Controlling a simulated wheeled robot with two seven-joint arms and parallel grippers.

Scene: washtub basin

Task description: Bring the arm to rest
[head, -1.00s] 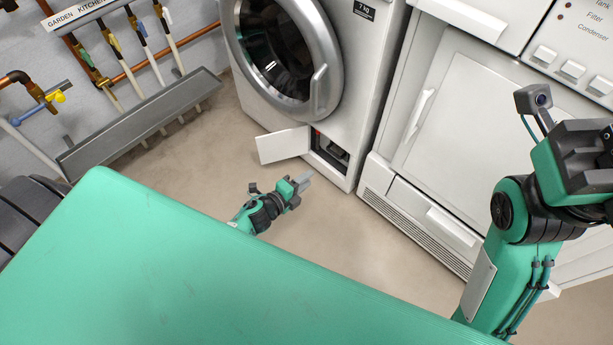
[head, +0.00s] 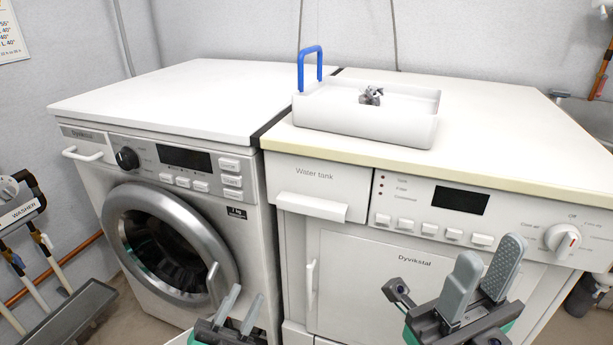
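My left gripper (head: 245,297) is raised at the bottom edge, left of centre, in front of the washing machine (head: 85,180). Its two grey fingers point up and stand apart with nothing between them. My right gripper (head: 489,265) is larger in view at the bottom right, in front of the dryer (head: 365,265). Its fingers also point up, with an empty gap between them. Neither gripper appears to hold anything. Most of both arms is below the picture.
A white basin (head: 365,130) with a blue handle (head: 303,68) sits on the dryer's top. A small grey object (head: 371,95) lies in it. The washing machine's top (head: 190,95) is clear and its round door looks shut. A grey trough (head: 70,312) stands at lower left.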

